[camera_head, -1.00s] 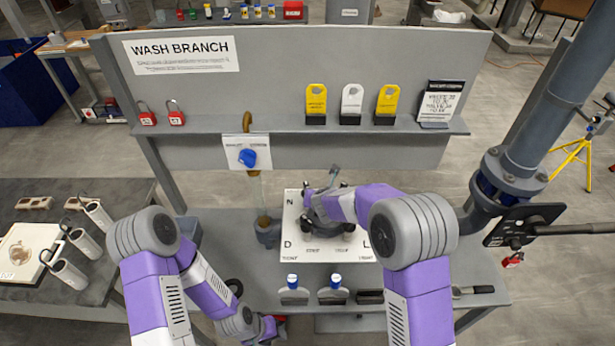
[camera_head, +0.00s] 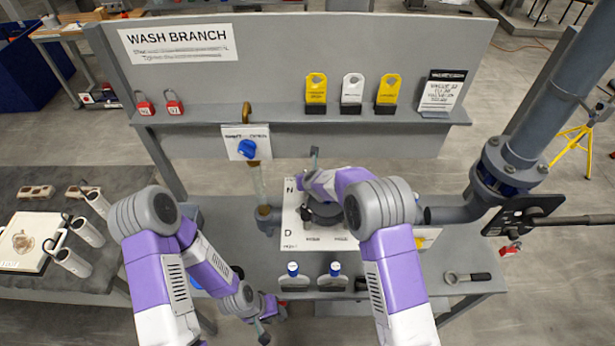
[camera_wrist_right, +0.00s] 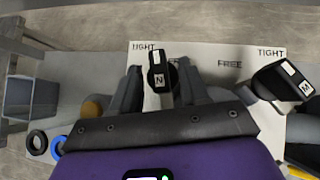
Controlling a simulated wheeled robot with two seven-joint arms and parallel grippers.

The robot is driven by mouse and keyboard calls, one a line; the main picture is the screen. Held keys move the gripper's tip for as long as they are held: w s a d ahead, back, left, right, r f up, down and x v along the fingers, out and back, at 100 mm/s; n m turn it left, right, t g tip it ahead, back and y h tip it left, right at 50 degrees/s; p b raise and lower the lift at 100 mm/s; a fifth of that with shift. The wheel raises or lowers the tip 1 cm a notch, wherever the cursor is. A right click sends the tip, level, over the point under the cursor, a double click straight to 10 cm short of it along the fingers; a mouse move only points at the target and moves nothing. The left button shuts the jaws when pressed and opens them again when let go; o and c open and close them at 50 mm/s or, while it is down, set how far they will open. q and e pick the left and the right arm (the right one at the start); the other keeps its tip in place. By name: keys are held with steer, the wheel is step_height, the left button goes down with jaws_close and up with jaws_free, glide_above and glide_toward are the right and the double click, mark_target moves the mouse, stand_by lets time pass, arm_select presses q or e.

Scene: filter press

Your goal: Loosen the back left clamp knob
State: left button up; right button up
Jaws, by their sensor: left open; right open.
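The filter press stands on a white plate (camera_head: 290,238) marked N at the back left and D at the front left. In the right wrist view, a black knob tagged N (camera_wrist_right: 158,76) lies between the fingers of my right gripper (camera_wrist_right: 158,92), which is open around it; I cannot tell whether they touch it. A second black knob tagged M (camera_wrist_right: 284,84) lies to the right, outside the fingers. The plate there reads TIGHT and FREE. In the head view my right arm hides much of the press. My left gripper (camera_head: 270,318) is open and empty at the bench's front left.
A blue-handled valve (camera_head: 247,148) and pipe stand left of the plate. A wrench (camera_head: 467,277) lies front right. A large flanged pipe (camera_head: 510,165) rises at right. Tags (camera_head: 316,90) stand on the back shelf.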

steer(key=shift+w+f, duration=0.1)
jaws_close()
steer(key=shift+a+m+h+p, duration=0.1)
steer(key=shift+m+h+p, duration=0.2)
steer(key=shift+m+p, duration=0.1)
steer(key=shift+a+m+h, duration=0.1)
steer(key=shift+m+h, duration=0.2)
steer(key=shift+m, duration=0.1)
steer(key=m+h, duration=0.1)
steer(key=m, duration=0.1)
steer(key=m+h, duration=0.3)
steer(key=shift+a+m+g, duration=0.3)
steer(key=shift+m+g+h+b, duration=0.5)
steer(key=shift+m+h+b, duration=0.35)
steer(key=shift+m, duration=0.35)
steer(key=shift+w+m+h, duration=0.1)
steer(key=shift+m+h, duration=0.15)
steer(key=shift+m, duration=0.05)
